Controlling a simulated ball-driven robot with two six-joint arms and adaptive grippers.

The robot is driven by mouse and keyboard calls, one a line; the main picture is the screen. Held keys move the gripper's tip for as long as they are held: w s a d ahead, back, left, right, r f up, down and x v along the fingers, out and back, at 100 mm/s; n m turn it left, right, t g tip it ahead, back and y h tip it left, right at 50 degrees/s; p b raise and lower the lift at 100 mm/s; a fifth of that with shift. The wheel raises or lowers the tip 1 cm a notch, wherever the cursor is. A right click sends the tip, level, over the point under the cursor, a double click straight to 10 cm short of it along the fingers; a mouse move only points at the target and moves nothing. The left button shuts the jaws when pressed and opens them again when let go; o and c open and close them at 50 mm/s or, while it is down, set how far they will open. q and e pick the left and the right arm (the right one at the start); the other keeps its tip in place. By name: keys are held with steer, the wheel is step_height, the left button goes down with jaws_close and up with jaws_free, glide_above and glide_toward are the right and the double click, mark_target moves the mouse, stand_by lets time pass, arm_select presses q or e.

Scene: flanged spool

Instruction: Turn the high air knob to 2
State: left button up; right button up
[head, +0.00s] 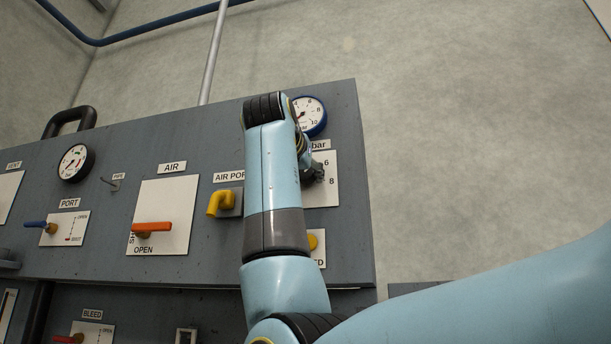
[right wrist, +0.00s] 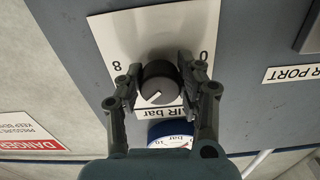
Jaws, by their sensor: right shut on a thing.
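The high air knob (right wrist: 160,85) is a dark round knob with a grey face and a white pointer line, on a white scale plate (right wrist: 150,30). In the right wrist view the pointer slants toward the lower left. The marks 8 and 0 show on either side; the 2 is not readable. My right gripper (right wrist: 160,82) has one finger on each side of the knob and is shut on it. In the head view my right gripper (head: 313,173) is partly hidden by my arm, which covers the knob; the plate (head: 326,190) shows 6 and 8. My left gripper is out of view.
A blue-rimmed gauge (head: 310,116) sits right above the plate. A yellow elbow fitting (head: 222,203) and an orange AIR lever (head: 152,227) are to the left on the grey panel (head: 200,130). Bare wall lies to the right.

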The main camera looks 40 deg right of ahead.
steer(key=shift+c, duration=0.8)
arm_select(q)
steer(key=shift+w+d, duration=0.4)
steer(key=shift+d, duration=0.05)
arm_select(e)
steer(key=shift+n, duration=0.4)
steer(key=n, duration=0.3)
steer(key=shift+n+p, duration=0.3)
steer(key=shift+p, duration=0.1)
steer(key=n+p, duration=0.1)
steer(key=n, duration=0.4)
steer(key=shift+s+n, duration=0.1)
steer(key=shift+n, duration=0.2)
steer(key=n+p, duration=0.2)
steer(key=n, duration=0.3)
steer(key=shift+d+r, duration=0.1)
steer(key=shift+r, duration=0.05)
arm_select(q)
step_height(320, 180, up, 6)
steer(key=p, duration=0.2)
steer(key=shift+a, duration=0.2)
arm_select(e)
steer(key=n, duration=0.4)
steer(key=shift+n, duration=0.3)
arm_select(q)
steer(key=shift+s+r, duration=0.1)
arm_select(e)
steer(key=shift+n, duration=0.3)
